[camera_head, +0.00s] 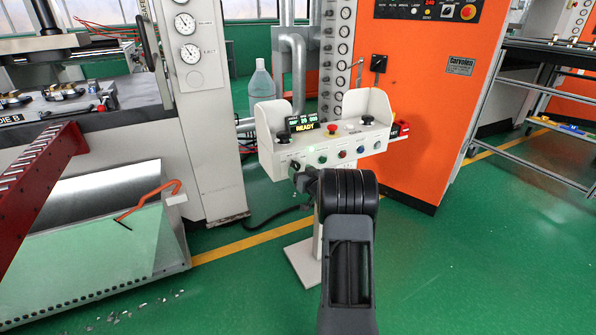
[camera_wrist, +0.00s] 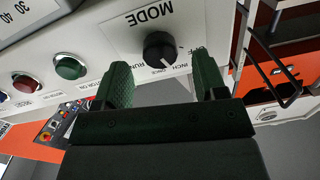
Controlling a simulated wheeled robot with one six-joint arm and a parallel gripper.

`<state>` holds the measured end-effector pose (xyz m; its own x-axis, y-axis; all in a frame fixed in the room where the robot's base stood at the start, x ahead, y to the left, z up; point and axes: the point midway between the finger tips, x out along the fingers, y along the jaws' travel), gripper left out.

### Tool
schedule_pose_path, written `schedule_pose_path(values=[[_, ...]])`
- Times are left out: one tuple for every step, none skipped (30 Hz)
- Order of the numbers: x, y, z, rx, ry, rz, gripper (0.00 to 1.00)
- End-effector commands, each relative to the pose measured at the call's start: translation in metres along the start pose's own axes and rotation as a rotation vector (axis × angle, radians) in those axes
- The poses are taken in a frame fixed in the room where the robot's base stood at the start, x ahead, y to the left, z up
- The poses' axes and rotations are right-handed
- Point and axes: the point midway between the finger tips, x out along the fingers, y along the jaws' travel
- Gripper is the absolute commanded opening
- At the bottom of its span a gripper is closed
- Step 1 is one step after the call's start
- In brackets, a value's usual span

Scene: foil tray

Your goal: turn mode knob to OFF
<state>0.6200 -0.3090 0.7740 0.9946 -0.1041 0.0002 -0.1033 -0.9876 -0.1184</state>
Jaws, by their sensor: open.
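The mode knob (camera_wrist: 159,48) is a round black knob on the pale control panel, under the word MODE, which appears upside down in the wrist view. Small labels, including RUN, INCH and OFF, surround it, with OFF at the right. Which label it points to is not clear. My gripper (camera_wrist: 163,80) is open, with its two dark green fingers apart and the knob roughly between them, just beyond the tips. I see no contact. In the head view my gripper reaches the left front of the control box (camera_head: 340,156); the knob there cannot be told from the dark gripper.
A green button (camera_wrist: 70,67) and a red button (camera_wrist: 27,84) sit left of the knob. An orange cabinet (camera_head: 425,100) stands behind. Green floor is open at the right.

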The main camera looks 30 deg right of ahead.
Motion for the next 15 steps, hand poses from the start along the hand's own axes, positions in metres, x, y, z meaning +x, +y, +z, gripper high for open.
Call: schedule_pose_path(values=[[0.006,0.000,0.001,-0.001,0.000,-0.001,0.65],[0.009,0.000,0.001,-0.001,0.000,-0.001,0.65],[0.013,0.000,0.001,-0.001,0.000,-0.001,0.65],[0.015,0.000,0.001,-0.001,0.000,0.000,0.65],[0.017,0.000,0.000,-0.001,0.000,0.000,0.65],[0.019,0.000,0.000,-0.001,0.000,0.000,0.65],[0.020,0.000,0.000,0.000,-0.001,0.001,0.65],[0.021,0.000,0.000,0.000,-0.001,0.001,0.65],[0.022,0.000,0.000,0.000,-0.001,0.000,0.65],[0.023,0.000,0.000,0.000,0.000,0.000,0.65],[0.024,0.000,0.000,0.000,0.000,0.000,0.65],[0.024,0.000,0.000,0.000,0.000,0.000,0.65],[0.024,0.000,0.000,0.000,0.000,0.000,0.65],[0.024,0.000,0.000,0.000,0.000,0.000,0.65],[0.024,0.000,0.000,0.000,0.000,0.001,0.65]])
